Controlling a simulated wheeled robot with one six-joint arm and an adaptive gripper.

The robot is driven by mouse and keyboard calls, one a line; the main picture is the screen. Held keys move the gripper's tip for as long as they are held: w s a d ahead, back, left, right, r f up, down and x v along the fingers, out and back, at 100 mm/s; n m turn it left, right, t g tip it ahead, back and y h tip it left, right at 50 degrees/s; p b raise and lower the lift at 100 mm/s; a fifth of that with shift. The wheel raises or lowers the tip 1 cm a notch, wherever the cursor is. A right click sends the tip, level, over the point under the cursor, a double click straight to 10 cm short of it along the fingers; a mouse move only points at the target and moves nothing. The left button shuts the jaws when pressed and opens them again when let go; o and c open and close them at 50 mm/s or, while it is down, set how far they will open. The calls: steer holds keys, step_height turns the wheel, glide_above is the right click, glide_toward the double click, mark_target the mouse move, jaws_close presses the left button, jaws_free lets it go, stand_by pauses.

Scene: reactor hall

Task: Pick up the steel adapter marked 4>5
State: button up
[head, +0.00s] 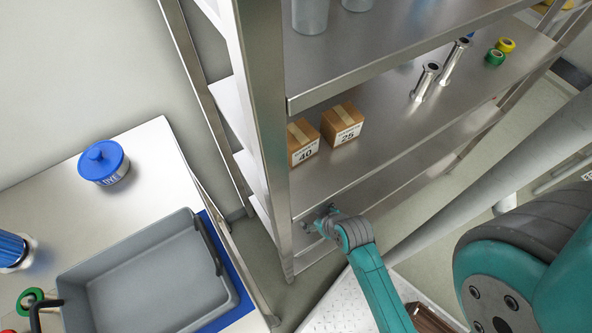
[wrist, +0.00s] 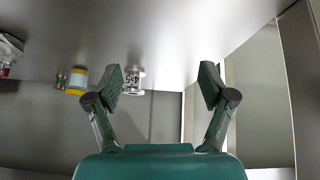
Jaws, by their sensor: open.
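The steel adapter (wrist: 134,82) shows in the wrist view as a small, pale metal piece with dark marking that looks like 4>5. It is on the shelf surface (wrist: 190,35), beyond my gripper (wrist: 162,82) and close beside the left finger in the picture. Nothing is between my fingers, which are spread wide. Whether a finger touches the adapter I cannot tell. In the head view my gripper (head: 323,222) is at the front of the lower shelf level, and the shelf above hides the adapter there.
In the wrist view a yellow-banded item (wrist: 78,80) and a small jar (wrist: 60,80) are left of the adapter. In the head view, boxes (head: 342,124) and steel tubes (head: 424,82) stand on the shelf above. A grey tray (head: 150,280) is on the left table.

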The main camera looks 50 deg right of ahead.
steer(key=w+d, duration=0.1)
steer(key=d, duration=0.1)
steer(key=w+d+g, duration=0.1)
steer(key=d, duration=0.2)
steer(key=w+d+g+y, duration=0.1)
steer(key=d, duration=0.1)
steer(key=shift+w+d+f, duration=0.15)
steer(key=shift+w+f, duration=0.2)
steer(key=shift+w, duration=0.05)
steer(key=shift+w+d, duration=0.25)
steer(key=shift+d, duration=0.3)
steer(key=w, duration=0.6)
steer(key=w+d, duration=0.1)
steer(key=w, duration=0.2)
steer(key=shift+r, duration=0.1)
steer(key=shift+w+d, duration=0.2)
steer(key=shift+w, duration=0.95)
steer(key=shift+x, duration=1.1)
steer(key=shift+w+f, duration=0.25)
steer(key=shift+f, duration=0.2)
steer(key=c, duration=1.4)
